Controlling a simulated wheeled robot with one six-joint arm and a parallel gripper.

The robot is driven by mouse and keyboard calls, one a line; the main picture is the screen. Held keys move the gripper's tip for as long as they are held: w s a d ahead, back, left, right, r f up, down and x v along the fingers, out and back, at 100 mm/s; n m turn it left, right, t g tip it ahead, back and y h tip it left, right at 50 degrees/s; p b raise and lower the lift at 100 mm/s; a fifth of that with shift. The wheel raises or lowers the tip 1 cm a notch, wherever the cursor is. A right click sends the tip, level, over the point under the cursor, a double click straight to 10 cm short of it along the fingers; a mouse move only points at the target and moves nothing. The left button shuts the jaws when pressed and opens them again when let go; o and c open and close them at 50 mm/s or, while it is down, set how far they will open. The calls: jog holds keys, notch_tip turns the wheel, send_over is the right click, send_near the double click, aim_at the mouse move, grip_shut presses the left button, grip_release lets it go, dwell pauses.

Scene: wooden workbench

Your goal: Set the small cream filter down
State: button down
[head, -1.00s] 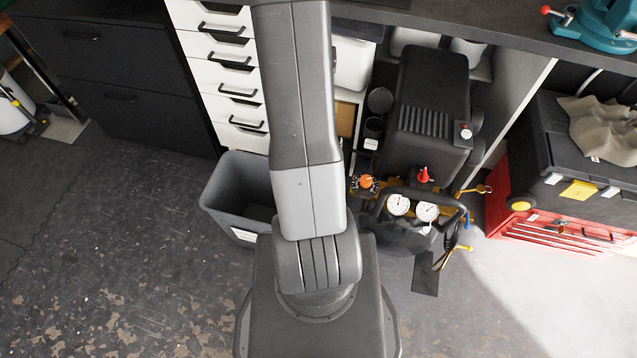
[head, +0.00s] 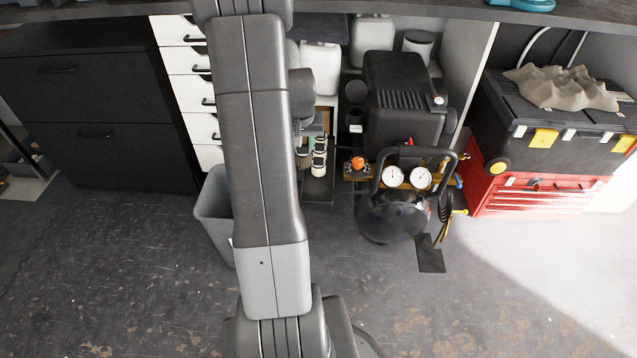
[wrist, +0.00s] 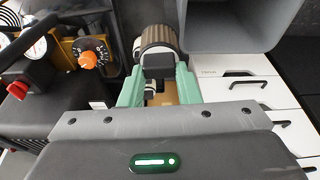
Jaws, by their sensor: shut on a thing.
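My gripper (wrist: 158,88) shows in the wrist view with its two green fingers closed on a small ribbed filter (wrist: 158,38). Its pleats look tan in the shade, and a dark end faces my palm. I take this as the small cream filter. In the head view my arm hides most of the gripper, low in front of the shelf opening. Beside it several cream and black round pieces (head: 320,158) show; I cannot tell whether the held filter is among them. What lies directly under the filter is hidden.
An air compressor (head: 391,217) with gauges and an orange knob stands close to the right of the gripper. A grey bin (head: 212,212) and white drawers (head: 190,92) are to its left. A red tool chest (head: 545,196) is farther right. The front floor is open.

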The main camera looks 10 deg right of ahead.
jog(key=shift+m, duration=0.4)
jog(key=d+f+b, duration=0.1)
jog(key=f+b, duration=0.1)
jog(key=f, duration=0.2)
jog(key=d+f+b, duration=0.1)
jog(key=f+b, duration=0.1)
jog(key=f, duration=0.3)
jog(key=d+f+b, duration=0.1)
jog(key=f, duration=0.3)
jog(key=shift+s+d+f+b, duration=0.25)
jog(key=shift+d+b, duration=0.1)
jog(key=shift+b, duration=0.05)
jog(key=shift+f, duration=0.2)
jog(key=c, duration=1.1)
grip_release()
jog(key=shift+r, duration=0.15)
jog(key=p+v, duration=0.3)
jog(key=v, duration=0.9)
jog(key=shift+a, duration=0.15)
